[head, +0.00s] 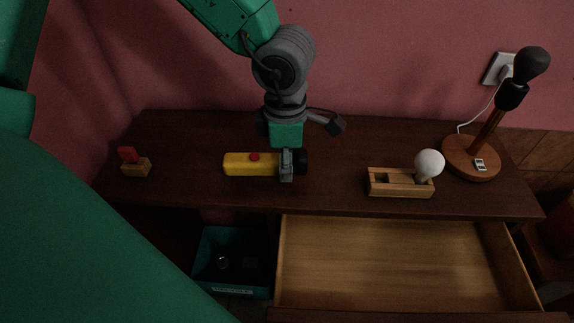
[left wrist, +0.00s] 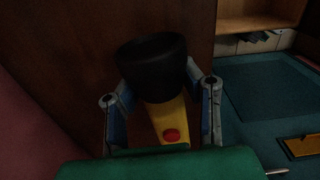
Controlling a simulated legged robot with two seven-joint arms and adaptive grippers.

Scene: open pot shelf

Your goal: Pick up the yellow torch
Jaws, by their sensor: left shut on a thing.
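The yellow torch (head: 245,164) lies lengthwise over the dark desk, with a red button on its body and its black head to the right. My left gripper (head: 287,165) comes down from above and is shut on the torch near its head. In the left wrist view, the torch's black head (left wrist: 152,65) and yellow body with the red button show between the two fingers of the left gripper (left wrist: 160,100). I cannot tell whether the torch touches the desk. My right gripper is not in view.
On the desk (head: 190,135) stand a small red-topped wooden block (head: 135,168), a wooden holder (head: 400,187) with a white bulb (head: 429,164), and a lamp (head: 472,157). An open, empty drawer (head: 385,265) juts out in front. A teal bin (head: 235,262) sits beside it.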

